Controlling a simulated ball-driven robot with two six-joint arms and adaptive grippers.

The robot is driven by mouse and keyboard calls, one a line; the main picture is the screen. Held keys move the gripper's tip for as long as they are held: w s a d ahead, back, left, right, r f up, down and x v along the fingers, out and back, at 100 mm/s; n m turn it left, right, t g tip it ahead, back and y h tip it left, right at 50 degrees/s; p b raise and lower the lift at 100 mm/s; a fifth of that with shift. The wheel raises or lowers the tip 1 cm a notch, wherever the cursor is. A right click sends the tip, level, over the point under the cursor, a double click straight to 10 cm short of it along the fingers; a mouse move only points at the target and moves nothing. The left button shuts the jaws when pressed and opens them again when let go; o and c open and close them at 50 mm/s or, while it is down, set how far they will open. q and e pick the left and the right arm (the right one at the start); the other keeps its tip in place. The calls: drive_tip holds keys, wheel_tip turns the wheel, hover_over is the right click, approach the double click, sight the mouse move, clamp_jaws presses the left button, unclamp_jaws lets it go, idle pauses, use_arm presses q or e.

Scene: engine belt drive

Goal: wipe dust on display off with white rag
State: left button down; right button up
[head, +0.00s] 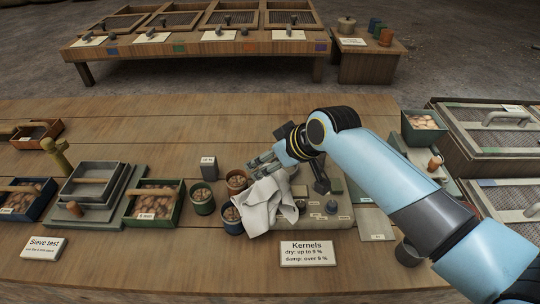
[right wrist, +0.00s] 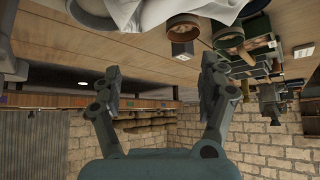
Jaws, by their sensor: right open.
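The white rag (head: 268,203) lies crumpled over the left part of a grey-beige device (head: 342,214), and its edge hangs by the blue cup. I cannot make out a display or dust; the rag covers part of the device. My right gripper (head: 257,165) reaches in from the right just above and behind the rag, fingers pointing left. In the right wrist view the right gripper (right wrist: 163,75) is open with nothing between its fingers, and the rag (right wrist: 200,10) shows at the top edge, apart from them. My left gripper is not in view.
Cups of kernels, including a green one (head: 202,200) and a blue one (head: 232,220), stand close left of the rag. A Kernels sign (head: 307,253) stands in front. A green tray (head: 155,203) is farther left. The front table edge is mostly clear.

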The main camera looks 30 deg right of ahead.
drive_tip(key=shift+f+b, duration=0.6)
drive_tip(key=shift+f, duration=0.6)
drive_tip(key=shift+c, duration=0.2)
clamp_jaws()
idle(0.5)
